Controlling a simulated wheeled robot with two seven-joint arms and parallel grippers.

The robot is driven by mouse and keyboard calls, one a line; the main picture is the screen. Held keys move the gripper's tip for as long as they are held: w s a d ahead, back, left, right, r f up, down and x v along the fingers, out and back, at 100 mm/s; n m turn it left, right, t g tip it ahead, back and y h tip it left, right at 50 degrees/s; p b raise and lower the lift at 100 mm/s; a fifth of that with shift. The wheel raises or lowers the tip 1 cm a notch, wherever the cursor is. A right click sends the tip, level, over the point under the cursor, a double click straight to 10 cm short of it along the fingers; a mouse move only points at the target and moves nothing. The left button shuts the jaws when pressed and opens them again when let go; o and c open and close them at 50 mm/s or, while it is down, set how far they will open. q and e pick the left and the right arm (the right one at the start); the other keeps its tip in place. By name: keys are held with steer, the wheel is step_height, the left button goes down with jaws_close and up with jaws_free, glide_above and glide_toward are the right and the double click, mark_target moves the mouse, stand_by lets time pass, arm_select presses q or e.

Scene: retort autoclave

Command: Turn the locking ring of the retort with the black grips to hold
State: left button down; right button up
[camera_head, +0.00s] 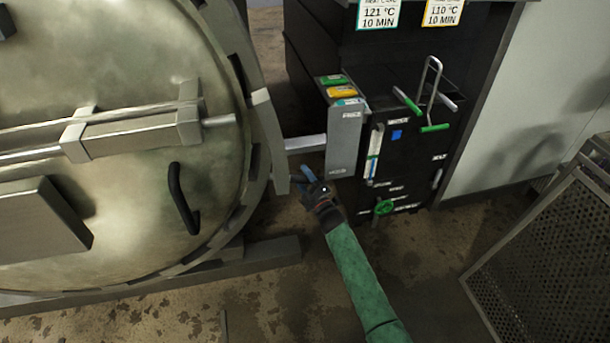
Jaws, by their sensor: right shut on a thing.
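The large round retort door (120,215) fills the left of the view. The grey locking ring (268,125) runs around its right edge, with black grips (238,72) along it. A curved black handle (178,200) is on the door face. My right gripper (305,180), at the end of a green-sleeved arm, is at the ring's lower right edge. It is shut on a thin bar at the ring; the hold itself is small and partly hidden by the fingers. My left gripper is not in view.
A grey upright plate (344,140) with small labels, too small to read surely, stands right of the ring. Behind it is a black control cabinet (410,150) with green-ended levers. A perforated metal crate (550,265) is at lower right. The floor between is clear.

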steer(key=shift+o, duration=0.8)
steer(key=shift+s+a+f, duration=0.1)
steer(key=shift+a+f, duration=0.1)
steer(key=shift+f, duration=0.35)
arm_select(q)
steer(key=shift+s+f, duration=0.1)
arm_select(e)
steer(key=shift+d+r, duration=0.1)
steer(key=shift+r, duration=0.2)
steer(key=shift+d+r, duration=0.1)
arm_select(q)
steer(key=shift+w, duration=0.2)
arm_select(e)
steer(key=shift+w+d, duration=0.1)
steer(key=shift+w, duration=0.1)
steer(key=shift+s+d, duration=0.2)
steer(key=shift+s, duration=0.05)
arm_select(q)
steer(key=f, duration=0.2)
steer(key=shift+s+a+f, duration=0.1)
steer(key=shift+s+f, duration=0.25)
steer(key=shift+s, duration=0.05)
arm_select(e)
steer(key=v, duration=0.7)
